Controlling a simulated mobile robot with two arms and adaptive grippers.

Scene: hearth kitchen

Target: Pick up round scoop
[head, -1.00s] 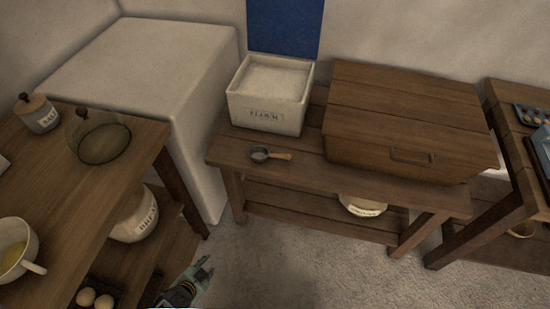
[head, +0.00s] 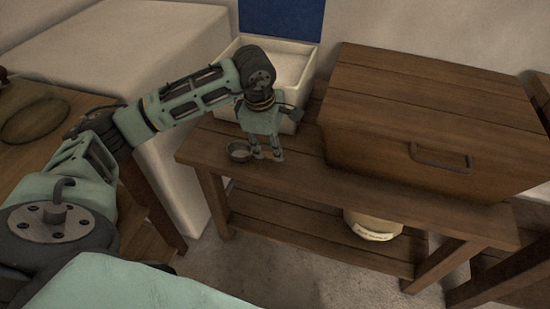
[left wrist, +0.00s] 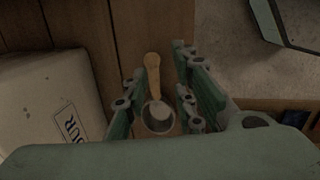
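The round scoop, a small metal cup with a wooden handle, lies on the wooden bench. In the head view its cup (head: 240,152) shows just left of my left gripper (head: 268,155), which hides the handle. My left gripper points down at the bench, open, with its two fingers apart. In the left wrist view the scoop's wooden handle (left wrist: 152,75) and cup show in the gap between the fingers of the left gripper (left wrist: 156,92). I cannot tell whether the fingers touch it. My right gripper is not in view.
The white flour box (head: 289,62) with its blue lid raised stands behind my left gripper; it also shows in the left wrist view (left wrist: 50,110). A large wooden box (head: 420,120) fills the bench's right side. A pale jar (head: 372,225) sits on the lower shelf.

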